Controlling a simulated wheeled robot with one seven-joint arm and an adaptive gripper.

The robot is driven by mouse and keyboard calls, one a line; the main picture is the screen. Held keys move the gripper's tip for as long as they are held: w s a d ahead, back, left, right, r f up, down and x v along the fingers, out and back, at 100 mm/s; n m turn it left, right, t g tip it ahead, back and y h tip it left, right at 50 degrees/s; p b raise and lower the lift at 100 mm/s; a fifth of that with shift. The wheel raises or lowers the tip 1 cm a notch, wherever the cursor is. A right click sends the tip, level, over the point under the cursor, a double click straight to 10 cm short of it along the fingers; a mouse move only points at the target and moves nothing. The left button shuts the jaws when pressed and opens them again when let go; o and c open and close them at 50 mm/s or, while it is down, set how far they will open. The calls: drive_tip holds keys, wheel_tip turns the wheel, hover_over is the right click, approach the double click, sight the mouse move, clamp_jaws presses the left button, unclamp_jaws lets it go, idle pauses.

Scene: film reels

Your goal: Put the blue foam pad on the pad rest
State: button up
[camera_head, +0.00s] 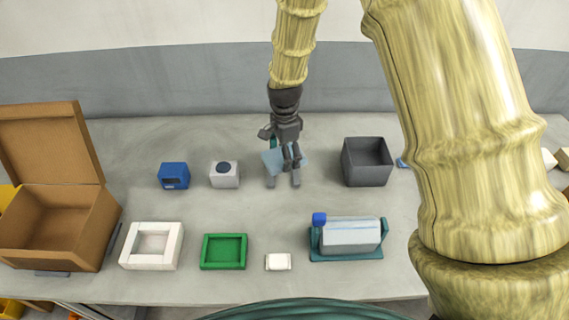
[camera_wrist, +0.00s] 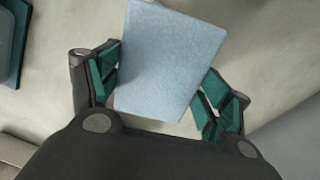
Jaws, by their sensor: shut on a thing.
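The light blue foam pad (camera_wrist: 170,62) is between the two fingers of my gripper (camera_wrist: 160,75), which is shut on it at its left and right edges. In the head view the pad (camera_head: 271,160) shows partly behind the fingers of my gripper (camera_head: 284,179), over the middle of the table. How far it is above the table I cannot tell. I cannot tell for sure which thing is the pad rest. A small white block (camera_head: 278,262), a green square tray (camera_head: 224,252) and a white square tray (camera_head: 152,246) stand along the front.
A blue box (camera_head: 174,175) and a white box with a dark round top (camera_head: 224,175) are left of my gripper. A grey open bin (camera_head: 367,163) is to the right. A teal stand (camera_head: 346,252) holds a pale block. An open cardboard box (camera_head: 60,226) is far left.

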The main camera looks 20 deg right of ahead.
drive_tip(key=shift+s+f+p, duration=0.1)
drive_tip(key=shift+f+p, duration=0.55)
drive_tip(key=shift+f, duration=1.85)
drive_tip(key=shift+f, duration=0.15)
drive_tip(key=o, duration=0.8)
drive_tip(key=shift+o, duration=0.2)
drive_tip(key=shift+r+b, duration=1.8)
drive_tip(key=shift+r, duration=4.35)
